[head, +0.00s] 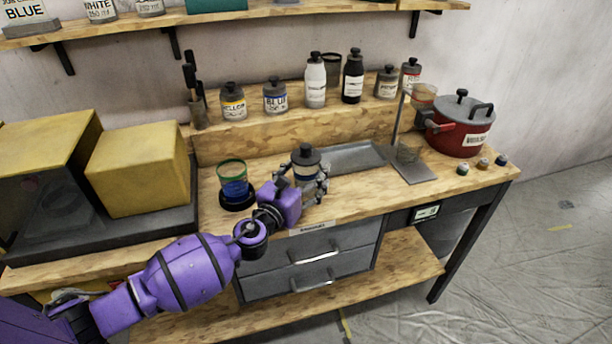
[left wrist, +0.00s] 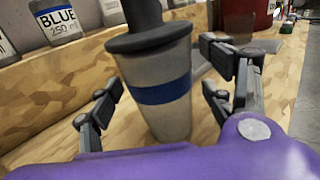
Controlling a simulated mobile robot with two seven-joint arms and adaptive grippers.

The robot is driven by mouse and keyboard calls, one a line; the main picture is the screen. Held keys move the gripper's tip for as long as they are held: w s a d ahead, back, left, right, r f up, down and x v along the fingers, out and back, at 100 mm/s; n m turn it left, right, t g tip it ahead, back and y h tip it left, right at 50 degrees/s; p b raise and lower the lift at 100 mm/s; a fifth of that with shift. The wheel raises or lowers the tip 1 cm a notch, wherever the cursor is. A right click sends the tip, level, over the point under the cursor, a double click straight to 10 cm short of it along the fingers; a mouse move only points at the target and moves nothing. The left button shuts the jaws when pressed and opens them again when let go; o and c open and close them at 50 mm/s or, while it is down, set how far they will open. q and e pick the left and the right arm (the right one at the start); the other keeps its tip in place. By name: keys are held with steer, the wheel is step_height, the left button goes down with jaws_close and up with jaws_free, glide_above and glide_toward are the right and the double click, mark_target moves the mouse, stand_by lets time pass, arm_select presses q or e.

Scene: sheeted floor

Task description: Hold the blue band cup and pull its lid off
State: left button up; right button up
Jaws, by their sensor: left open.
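The blue band cup (left wrist: 163,90) stands upright on the bench, grey with a blue stripe around it. Its dark lid (left wrist: 152,38) with a raised knob is on top, and the lid (head: 306,155) also shows in the head view. My left gripper (head: 312,186) is around the cup at the bench's front. In the left wrist view its fingers (left wrist: 165,112) are spread on both sides of the cup, with a visible gap on the left. The cup's body is partly hidden by the gripper in the head view. My right gripper is not in view.
A green-rimmed glass with blue contents (head: 233,180) stands just left of the cup. A grey tray (head: 352,158) lies behind it. A metal stand (head: 415,172) and a red pot (head: 460,128) are to the right. Several bottles (head: 315,82) line the raised ledge behind.

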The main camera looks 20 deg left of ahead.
arm_select(q)
steer(key=shift+w, duration=0.2)
steer(key=c, duration=1.3)
steer(key=shift+o, duration=0.2)
steer(key=shift+r, duration=0.1)
